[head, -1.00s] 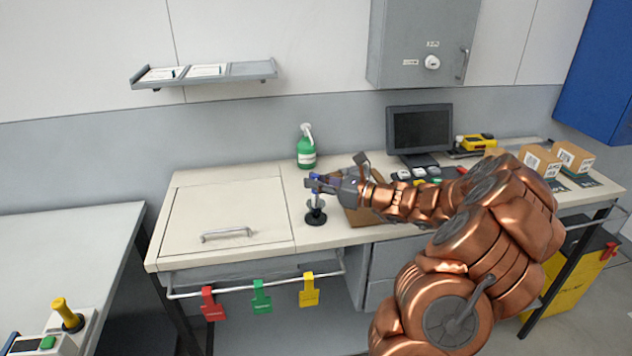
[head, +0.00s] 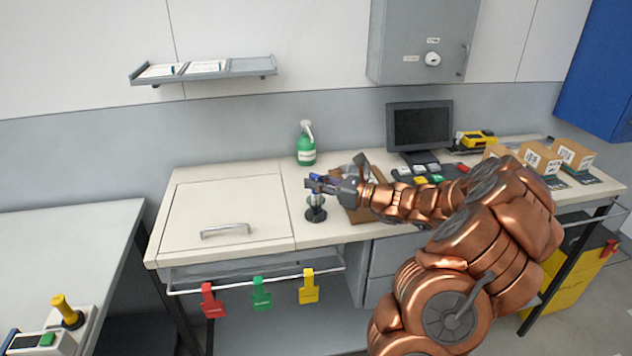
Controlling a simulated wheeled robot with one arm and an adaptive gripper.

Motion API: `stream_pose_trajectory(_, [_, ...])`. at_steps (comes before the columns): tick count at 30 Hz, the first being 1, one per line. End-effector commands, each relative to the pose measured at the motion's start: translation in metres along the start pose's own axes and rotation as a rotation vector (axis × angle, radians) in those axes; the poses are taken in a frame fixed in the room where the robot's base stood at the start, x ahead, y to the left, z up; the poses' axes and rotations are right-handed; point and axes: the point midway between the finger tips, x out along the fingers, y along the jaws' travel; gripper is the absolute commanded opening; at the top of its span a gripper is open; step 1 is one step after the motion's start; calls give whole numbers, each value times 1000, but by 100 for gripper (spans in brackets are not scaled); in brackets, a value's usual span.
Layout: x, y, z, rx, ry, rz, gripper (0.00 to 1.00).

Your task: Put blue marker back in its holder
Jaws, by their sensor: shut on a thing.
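The blue marker (head: 315,177) shows as a small blue piece between the fingers of my gripper (head: 313,184). My gripper is shut on it, and the fingers hide most of it. A small dark stand with a round base (head: 316,214), which looks like the holder, is on the bench directly below the gripper. A pale upright part shows between the stand's base and the fingers. I cannot tell whether the marker's lower end is inside the holder or just above it.
A green spray bottle (head: 306,146) stands behind the gripper. A brown board (head: 366,212) lies under my wrist. A monitor (head: 420,130) and cartons (head: 541,160) are to the right. A closed lid with a handle (head: 225,215) is to the left. Coloured tags hang from the front rail (head: 250,289).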

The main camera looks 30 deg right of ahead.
Motion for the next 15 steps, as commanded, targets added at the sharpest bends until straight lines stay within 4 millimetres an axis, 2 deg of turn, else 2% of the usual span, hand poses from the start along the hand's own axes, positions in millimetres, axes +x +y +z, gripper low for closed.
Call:
stream_pose_trajectory(8, [0, 0, -1, 0, 0, 0, 0])
stream_pose_trajectory(9, [0, 0, -1, 0, 0, 0, 21])
stream_pose_trajectory(15, [0, 0, 0, 0, 0, 0, 41])
